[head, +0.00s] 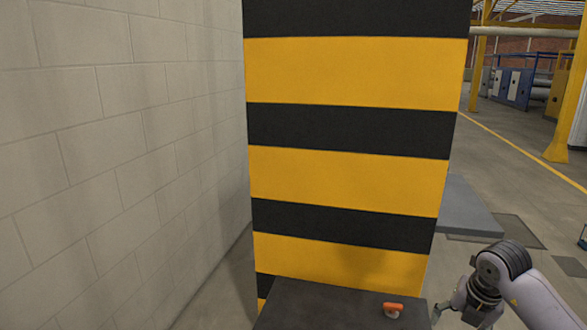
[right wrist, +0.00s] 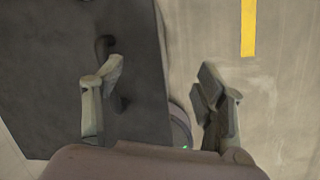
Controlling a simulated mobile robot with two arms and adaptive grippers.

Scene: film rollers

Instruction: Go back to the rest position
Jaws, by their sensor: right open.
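My right gripper (head: 453,309) is at the lower right in the head view, just beyond the right edge of a dark flat surface. In the right wrist view its two fingers (right wrist: 160,82) stand wide apart with nothing between them. The left finger is over the dark surface and the right finger is over the floor. My left gripper is not in view.
A small orange item (head: 393,308) lies on the dark surface (head: 320,305). A black-and-yellow striped pillar (head: 345,180) stands close behind. A block wall (head: 120,150) is at the left. Open floor with a yellow line (head: 525,152) stretches right.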

